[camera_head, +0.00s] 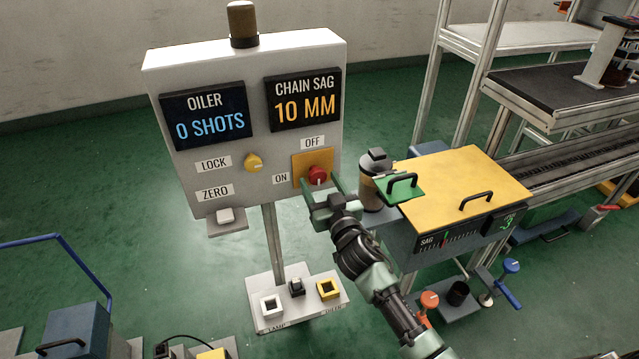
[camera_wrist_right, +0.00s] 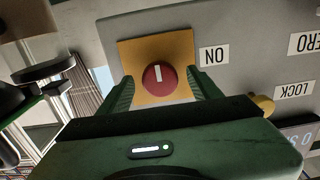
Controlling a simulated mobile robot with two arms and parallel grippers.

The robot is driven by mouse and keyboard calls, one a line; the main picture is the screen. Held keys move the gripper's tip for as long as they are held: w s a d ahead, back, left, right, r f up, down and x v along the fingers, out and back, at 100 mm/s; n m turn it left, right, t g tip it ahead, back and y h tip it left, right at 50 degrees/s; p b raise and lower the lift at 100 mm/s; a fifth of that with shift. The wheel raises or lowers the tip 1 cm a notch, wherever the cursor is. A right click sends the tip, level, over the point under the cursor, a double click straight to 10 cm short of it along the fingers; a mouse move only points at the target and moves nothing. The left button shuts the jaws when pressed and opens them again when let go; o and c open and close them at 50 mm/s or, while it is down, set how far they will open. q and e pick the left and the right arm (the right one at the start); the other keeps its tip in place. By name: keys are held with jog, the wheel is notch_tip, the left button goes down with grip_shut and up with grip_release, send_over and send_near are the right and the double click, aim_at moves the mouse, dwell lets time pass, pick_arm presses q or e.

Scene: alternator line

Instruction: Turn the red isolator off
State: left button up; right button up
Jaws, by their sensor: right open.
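The red isolator (camera_head: 318,176) is a round knob on a yellow plate (camera_head: 299,163) at the lower right of the grey panel (camera_head: 200,165). An OFF label (camera_head: 312,142) is above it and an ON label (camera_head: 281,178) is to its left. In the right wrist view the knob (camera_wrist_right: 159,77) has a white mark that runs up and down the picture. My right gripper (camera_head: 325,197) is open in front of the knob, its green fingers (camera_wrist_right: 160,80) on either side; I cannot tell whether they touch it. The OFF label is hidden in the wrist view. My left gripper is out of view.
The panel also has an OILER display (camera_head: 209,120), a CHAIN SAG display (camera_head: 303,99), a yellow LOCK knob (camera_head: 254,162) and a white ZERO button (camera_head: 225,215). A brown-and-grey canister (camera_head: 372,185) and a yellow-topped bench (camera_head: 455,185) stand close right of my right gripper.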

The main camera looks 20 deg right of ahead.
jog(key=shift+w, duration=0.55)
jog(key=c, duration=1.3)
jog(key=shift+c, duration=0.2)
